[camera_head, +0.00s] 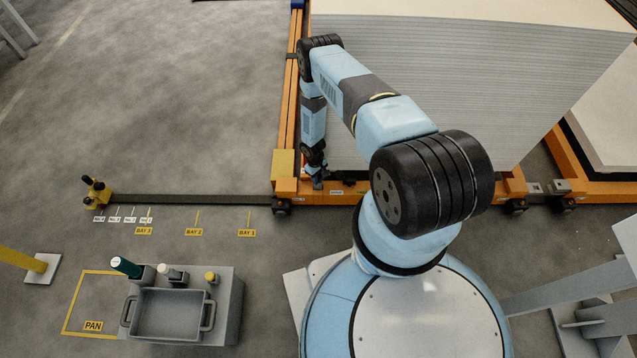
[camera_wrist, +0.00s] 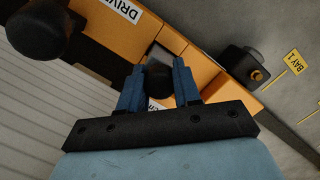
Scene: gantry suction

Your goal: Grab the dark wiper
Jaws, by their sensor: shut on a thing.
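My gripper (camera_head: 317,183) is down at the orange gantry frame, far from the grey stand. In the wrist view its two blue fingers (camera_wrist: 158,68) stand on either side of a dark rounded knob (camera_wrist: 159,86) at the orange beam and are shut on it. On the grey stand, a dark green cylinder (camera_head: 126,267) with a pale band leans at the left. A pale-topped piece (camera_head: 167,271) and a small yellow-topped piece (camera_head: 211,277) are to its right. I cannot tell for sure which one is the dark wiper.
The orange beam (camera_wrist: 188,70) carries a "DRIVE" label. A grey pan (camera_head: 165,313) is on the stand (camera_head: 228,300). A large ribbed pale stack (camera_head: 480,80) fills the area behind my arm.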

